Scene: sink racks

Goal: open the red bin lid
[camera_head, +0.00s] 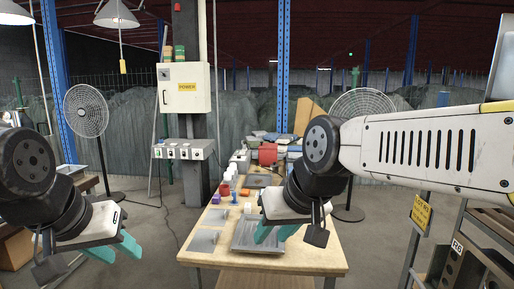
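A small red box-like thing (268,153), which may be the red bin, stands toward the far end of the wooden table (313,262). Its lid cannot be made out at this size. My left gripper (115,249) has teal fingers spread apart with nothing between them, and hangs left of the table, well away from the red thing. My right gripper (276,234) also has its teal fingers apart. It is over the near part of the table, in front of the red thing, and hides part of a grey metal tray (243,240).
Flat grey plates (203,241) lie on the table's left side, with small blocks and a blue piece (234,197) behind. Grey and blue items crowd around the red thing. A pillar with a power box (184,88) stands behind left. A rack (470,262) stands at right.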

